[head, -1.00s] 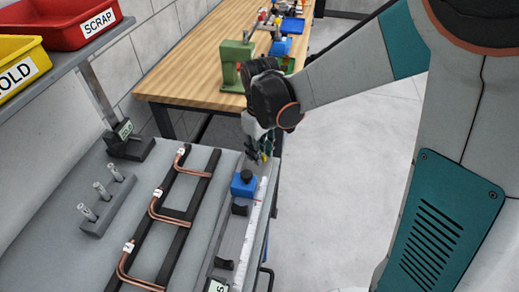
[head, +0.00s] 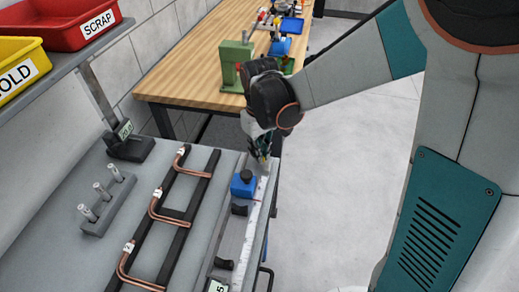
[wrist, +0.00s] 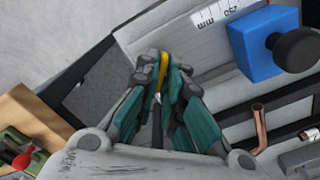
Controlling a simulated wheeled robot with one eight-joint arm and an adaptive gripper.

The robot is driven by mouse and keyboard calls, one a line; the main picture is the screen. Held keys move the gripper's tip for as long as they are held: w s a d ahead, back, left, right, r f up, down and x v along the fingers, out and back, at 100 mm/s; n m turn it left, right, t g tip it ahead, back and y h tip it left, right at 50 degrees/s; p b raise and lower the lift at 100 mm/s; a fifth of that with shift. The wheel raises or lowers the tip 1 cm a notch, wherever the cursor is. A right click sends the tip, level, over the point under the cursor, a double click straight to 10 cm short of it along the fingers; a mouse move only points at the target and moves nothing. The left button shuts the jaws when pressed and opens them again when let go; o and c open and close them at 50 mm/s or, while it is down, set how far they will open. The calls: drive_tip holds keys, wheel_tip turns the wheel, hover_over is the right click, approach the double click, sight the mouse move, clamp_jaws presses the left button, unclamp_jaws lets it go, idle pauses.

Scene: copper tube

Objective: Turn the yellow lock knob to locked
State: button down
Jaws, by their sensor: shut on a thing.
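The yellow lock knob (wrist: 163,66) shows as a narrow yellow strip between my fingertips in the wrist view. My gripper (wrist: 165,78) is shut on it, with a teal and grey finger on each side. In the head view my gripper (head: 263,158) points down at the far end of the grey rail (head: 262,192). There the fingers hide nearly all of the knob, and any lock marking is not visible.
A blue block with a black knob (head: 243,186) sits on the rail just nearer than my gripper; it is also in the wrist view (wrist: 255,50). Bent copper tubes (head: 168,216) lie on a black rack to the left. A green press (head: 234,65) stands on the wooden bench behind.

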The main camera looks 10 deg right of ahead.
drive_tip(key=m, duration=0.5)
drive_tip(key=shift+p, duration=0.3)
drive_tip(key=shift+m, duration=2.3)
drive_tip(key=c, duration=1.7)
unclamp_jaws()
drive_tip(key=shift+r, duration=0.1)
wheel_tip(320, 180, up, 12)
drive_tip(key=shift+s+f, duration=0.1)
